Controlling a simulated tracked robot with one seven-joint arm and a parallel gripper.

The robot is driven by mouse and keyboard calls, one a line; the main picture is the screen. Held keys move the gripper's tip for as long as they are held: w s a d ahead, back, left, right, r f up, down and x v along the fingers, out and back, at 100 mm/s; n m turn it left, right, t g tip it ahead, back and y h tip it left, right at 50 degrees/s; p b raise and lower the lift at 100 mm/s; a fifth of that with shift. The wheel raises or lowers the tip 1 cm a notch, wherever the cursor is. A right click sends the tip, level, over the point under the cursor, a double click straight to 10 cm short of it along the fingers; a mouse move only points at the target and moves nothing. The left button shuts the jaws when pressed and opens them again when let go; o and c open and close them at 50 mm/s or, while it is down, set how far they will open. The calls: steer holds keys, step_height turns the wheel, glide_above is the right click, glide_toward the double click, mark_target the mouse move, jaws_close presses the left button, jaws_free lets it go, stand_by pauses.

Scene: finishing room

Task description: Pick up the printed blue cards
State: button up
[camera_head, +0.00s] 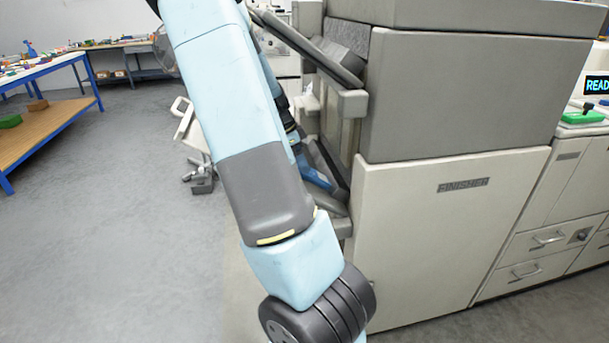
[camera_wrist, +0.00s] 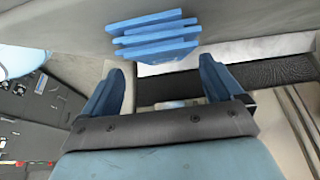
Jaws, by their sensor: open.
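The printed blue cards (camera_wrist: 155,36) lie in a small staggered stack on a grey surface at the top of the wrist view. My gripper (camera_wrist: 161,68) is open, with one blue finger on each side and nothing between the fingertips. The cards are just beyond the fingertips and apart from them, roughly centred on the gap. In the head view my arm covers most of the finisher's tray area, and a patch of blue shows at the lower tray. I cannot tell there whether it is the cards or my gripper's finger.
The finisher (camera_head: 430,250) stands to the right of my arm, with an upper tray (camera_head: 310,45) jutting out. A white chair (camera_head: 192,135) stands behind my arm. A blue-framed workbench (camera_head: 50,130) is at the left. The floor between is clear.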

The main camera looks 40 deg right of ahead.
mark_target(314, 176)
steer(key=x, duration=0.3)
steer(key=shift+w+d+f, duration=0.1)
steer(key=shift+d, duration=0.25)
steer(key=shift+d+f, duration=0.15)
steer(key=shift+f, duration=0.35)
steer(key=c, duration=1.2)
